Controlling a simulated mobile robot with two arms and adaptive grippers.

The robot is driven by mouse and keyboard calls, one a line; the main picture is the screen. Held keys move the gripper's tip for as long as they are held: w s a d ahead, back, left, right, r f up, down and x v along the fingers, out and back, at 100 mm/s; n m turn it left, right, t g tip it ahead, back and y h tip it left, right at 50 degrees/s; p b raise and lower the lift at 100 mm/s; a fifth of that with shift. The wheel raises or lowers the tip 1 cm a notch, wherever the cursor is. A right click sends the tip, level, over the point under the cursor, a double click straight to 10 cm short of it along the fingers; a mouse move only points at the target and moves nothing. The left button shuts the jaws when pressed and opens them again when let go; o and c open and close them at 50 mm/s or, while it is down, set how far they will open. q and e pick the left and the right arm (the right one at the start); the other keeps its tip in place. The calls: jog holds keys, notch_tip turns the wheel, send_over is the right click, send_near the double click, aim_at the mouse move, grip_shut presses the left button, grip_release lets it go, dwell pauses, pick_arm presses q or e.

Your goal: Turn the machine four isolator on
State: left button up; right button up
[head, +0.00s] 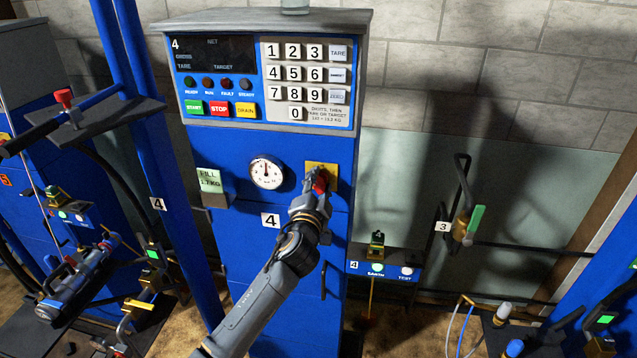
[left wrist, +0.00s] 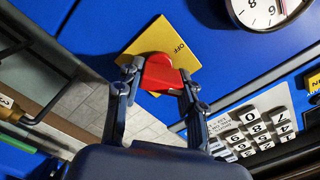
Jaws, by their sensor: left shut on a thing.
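Machine four (head: 225,160) is a tall blue cabinet marked 4, with a dark display and a keypad. Its isolator is a red knob (left wrist: 160,73) on a yellow plate (left wrist: 183,47) with the word OFF showing. In the head view the yellow plate (head: 330,170) sits right of the gauge, and the red knob is partly hidden by my gripper. My left gripper (head: 320,184) is shut on the red knob; in the left wrist view its two fingers (left wrist: 159,84) hold the knob from both sides. My right gripper is not in view.
A round white gauge (head: 266,172) and a green fill card (head: 209,181) are left of the isolator. A small box with lamps (head: 385,264) stands lower right. A valve with a green handle (head: 469,224), labelled 3, is on the wall side. Another blue machine stands at left.

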pick_arm(q)
jog(key=m, duration=0.3)
jog(key=shift+m+p, duration=0.3)
jog(key=shift+p, duration=0.05)
jog(key=shift+d+f+m+p, duration=0.15)
jog(key=shift+m+p, duration=0.15)
jog(key=shift+m, duration=1)
jog(key=o, duration=1.2)
jog(key=s, duration=0.4)
jog(key=s+a, duration=0.1)
jog(key=s, duration=0.3)
jog(key=s+a, duration=0.1)
jog(key=s, duration=0.3)
jog(key=shift+a, duration=0.2)
jog(key=shift+w, duration=0.1)
